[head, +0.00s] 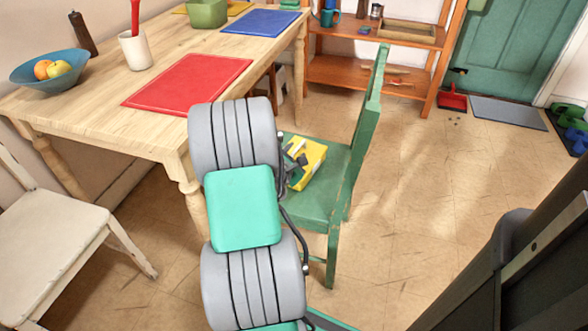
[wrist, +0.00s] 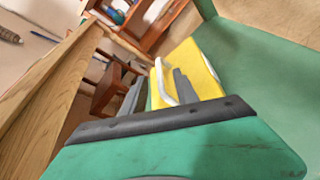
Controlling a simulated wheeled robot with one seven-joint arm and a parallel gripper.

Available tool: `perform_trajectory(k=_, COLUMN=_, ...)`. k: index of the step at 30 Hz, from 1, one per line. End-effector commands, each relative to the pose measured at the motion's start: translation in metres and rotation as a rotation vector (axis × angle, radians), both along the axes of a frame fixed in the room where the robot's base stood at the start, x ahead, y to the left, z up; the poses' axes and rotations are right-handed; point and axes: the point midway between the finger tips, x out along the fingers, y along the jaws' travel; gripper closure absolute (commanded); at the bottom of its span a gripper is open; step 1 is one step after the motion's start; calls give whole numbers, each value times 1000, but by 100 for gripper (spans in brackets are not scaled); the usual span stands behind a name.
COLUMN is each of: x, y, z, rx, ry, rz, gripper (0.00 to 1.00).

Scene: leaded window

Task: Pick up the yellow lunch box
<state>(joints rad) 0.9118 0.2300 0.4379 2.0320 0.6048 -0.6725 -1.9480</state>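The yellow lunch box (head: 313,153) with a white handle rests on the seat of the green chair (head: 320,199), beside the wooden table. In the wrist view the lunch box (wrist: 203,65) lies just beyond my gripper (wrist: 159,77). The two dark fingers are apart, with the white handle (wrist: 159,75) showing between them. The right finger overlaps the yellow face in the picture; I cannot tell whether it touches. In the head view my gripper (head: 295,161) is at the box's left side, and my arm hides part of the chair.
The wooden table (head: 90,101) stands left of the chair, its edge close to my arm. It carries a red mat (head: 189,83), a blue bowl (head: 40,77) and a white cup. A cream chair (head: 45,240) stands at left.

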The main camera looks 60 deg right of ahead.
Motion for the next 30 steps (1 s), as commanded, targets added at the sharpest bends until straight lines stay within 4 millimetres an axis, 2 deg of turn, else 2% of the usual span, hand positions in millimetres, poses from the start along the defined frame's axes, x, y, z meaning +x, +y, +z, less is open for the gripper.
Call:
perform_trajectory(k=6, x=6, y=-35, z=-17, rx=1, ry=-4, rz=-4, gripper=64)
perform_trajectory(k=9, x=9, y=-48, z=-19, rx=1, ry=-4, rz=-2, gripper=64)
perform_trajectory(k=17, x=11, y=-51, z=-17, rx=4, ry=-3, rz=1, gripper=65)
perform_trajectory(k=30, x=11, y=-51, z=-17, rx=4, ry=-4, rz=1, gripper=100)
